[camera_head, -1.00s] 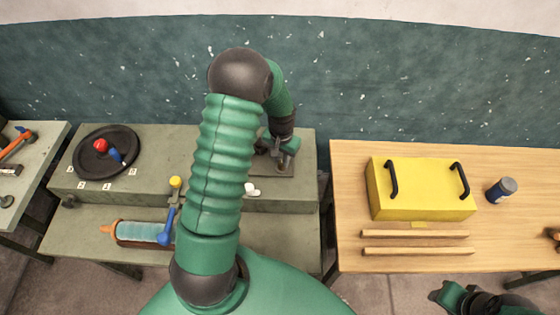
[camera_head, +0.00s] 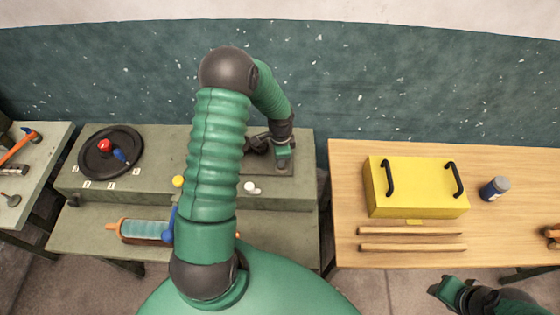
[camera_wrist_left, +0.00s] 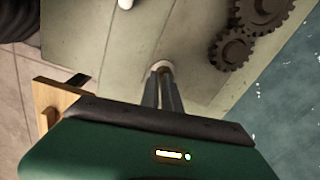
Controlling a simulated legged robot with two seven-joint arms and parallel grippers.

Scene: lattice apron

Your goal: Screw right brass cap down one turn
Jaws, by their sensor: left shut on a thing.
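My left gripper (camera_head: 283,163) is over the right part of the green-grey bench, beside a dark plate with gears. In the left wrist view its two fingers (camera_wrist_left: 163,84) point down and are together on a small pale, brassy round cap (camera_wrist_left: 162,66). The fingers hide most of this cap, and I cannot see its thread. In the head view the held cap is hidden by the gripper. A white cap (camera_head: 251,187) stands on the bench's front edge, left of the gripper. My right gripper (camera_head: 446,290) is low at the bottom right, far from the bench; its jaws are unclear.
Dark gears (camera_wrist_left: 233,50) lie close to the fingers. A black dial (camera_head: 111,153), a yellow knob (camera_head: 178,181) and a clear cylinder (camera_head: 146,230) are farther left. A wooden table (camera_head: 350,200) with a yellow box (camera_head: 415,187) stands right, across a gap.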

